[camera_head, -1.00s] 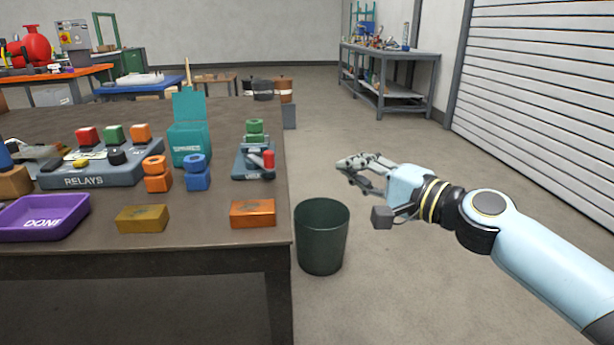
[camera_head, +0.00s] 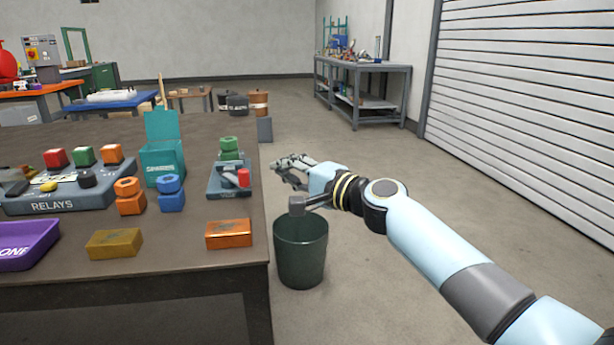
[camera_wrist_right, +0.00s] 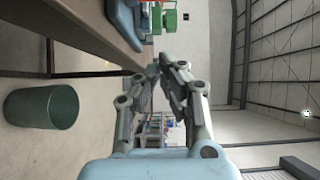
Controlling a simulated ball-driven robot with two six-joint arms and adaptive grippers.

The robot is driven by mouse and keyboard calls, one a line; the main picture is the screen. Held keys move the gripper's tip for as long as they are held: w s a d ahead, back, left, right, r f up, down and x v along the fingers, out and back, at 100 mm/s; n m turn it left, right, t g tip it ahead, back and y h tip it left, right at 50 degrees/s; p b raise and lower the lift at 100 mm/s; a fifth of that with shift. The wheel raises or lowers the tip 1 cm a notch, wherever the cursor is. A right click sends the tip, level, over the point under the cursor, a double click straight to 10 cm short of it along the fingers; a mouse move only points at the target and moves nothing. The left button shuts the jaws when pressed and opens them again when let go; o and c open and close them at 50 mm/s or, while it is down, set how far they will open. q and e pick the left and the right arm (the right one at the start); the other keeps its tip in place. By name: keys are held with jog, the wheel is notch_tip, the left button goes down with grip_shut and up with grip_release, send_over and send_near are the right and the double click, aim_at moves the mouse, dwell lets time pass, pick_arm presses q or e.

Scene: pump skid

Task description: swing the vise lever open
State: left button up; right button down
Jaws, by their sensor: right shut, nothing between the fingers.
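The vise (camera_head: 225,187) is a blue-grey block with green parts on top, standing near the right edge of the table. Its lever ends in a red grip (camera_head: 243,178) on the side facing my arm. My right gripper (camera_head: 276,164) is shut and empty, just right of the table edge, apart from the lever. In the right wrist view, the shut fingertips (camera_wrist_right: 164,68) are in the middle, and the vise's blue-grey body (camera_wrist_right: 126,22) and green part (camera_wrist_right: 167,18) show at the top, partly cut off. My left gripper is not in view.
A dark green bin (camera_head: 301,250) stands on the floor beside the table, below my right wrist. An orange block (camera_head: 229,234) lies in front of the vise. Open floor lies to the right.

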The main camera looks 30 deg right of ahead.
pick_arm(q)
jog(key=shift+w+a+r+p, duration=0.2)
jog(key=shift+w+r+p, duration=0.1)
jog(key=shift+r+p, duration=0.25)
pick_arm(e)
jog(key=shift+s+a, duration=0.2)
jog(key=shift+a, duration=0.75)
jog(key=shift+s+a, duration=0.2)
jog(key=shift+a, duration=0.75)
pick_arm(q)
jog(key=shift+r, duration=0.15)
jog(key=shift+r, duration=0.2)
pick_arm(e)
jog(key=shift+s+a+m+h, duration=0.2)
jog(key=shift+a+m+h, duration=0.1)
jog(key=shift+h, duration=0.2)
